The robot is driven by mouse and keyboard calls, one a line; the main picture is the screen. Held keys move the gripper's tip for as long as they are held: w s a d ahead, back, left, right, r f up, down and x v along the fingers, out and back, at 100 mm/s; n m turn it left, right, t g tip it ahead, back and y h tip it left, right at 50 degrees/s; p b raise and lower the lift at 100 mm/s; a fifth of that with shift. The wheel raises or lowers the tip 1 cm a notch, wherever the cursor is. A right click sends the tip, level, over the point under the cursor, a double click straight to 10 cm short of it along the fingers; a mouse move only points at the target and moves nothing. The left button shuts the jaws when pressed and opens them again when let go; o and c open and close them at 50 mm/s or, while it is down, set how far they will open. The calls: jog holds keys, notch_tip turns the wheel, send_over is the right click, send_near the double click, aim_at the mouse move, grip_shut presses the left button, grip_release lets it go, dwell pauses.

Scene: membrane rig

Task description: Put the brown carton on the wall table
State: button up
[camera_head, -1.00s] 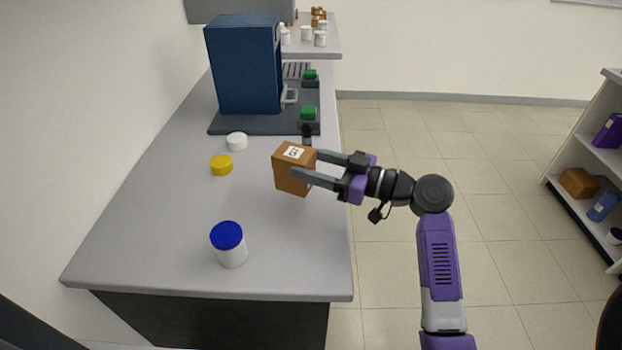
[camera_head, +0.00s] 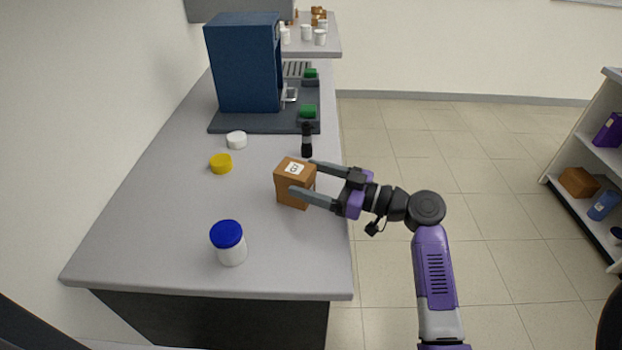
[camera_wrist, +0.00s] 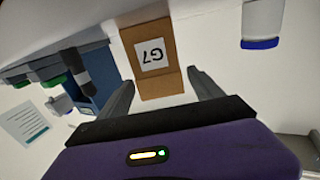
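The brown carton (camera_head: 295,183), with a white label on top, stands upright on the grey wall table (camera_head: 165,225), near its right edge. In the wrist view the carton (camera_wrist: 155,85) shows its label, marked G7, between my fingers. My gripper (camera_head: 300,177) reaches in from the right, with one finger on each side of the carton. The fingers look spread. In the wrist view a thin gap shows beside the right finger, while the left finger is at or very near the carton's side.
A blue-lidded jar (camera_head: 229,243) stands at the table's front. A yellow lid (camera_head: 221,163), a white lid (camera_head: 237,140) and a black upright object (camera_head: 307,140) lie farther back, before the blue machine (camera_head: 243,65). A shelf (camera_head: 590,225) stands at right.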

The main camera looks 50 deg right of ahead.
jog(key=shift+r, duration=0.1)
jog(key=shift+r+p, duration=0.15)
jog(key=shift+p, duration=0.2)
jog(key=b+v, duration=0.3)
jog(key=v, duration=0.9)
jog(key=shift+s, duration=0.15)
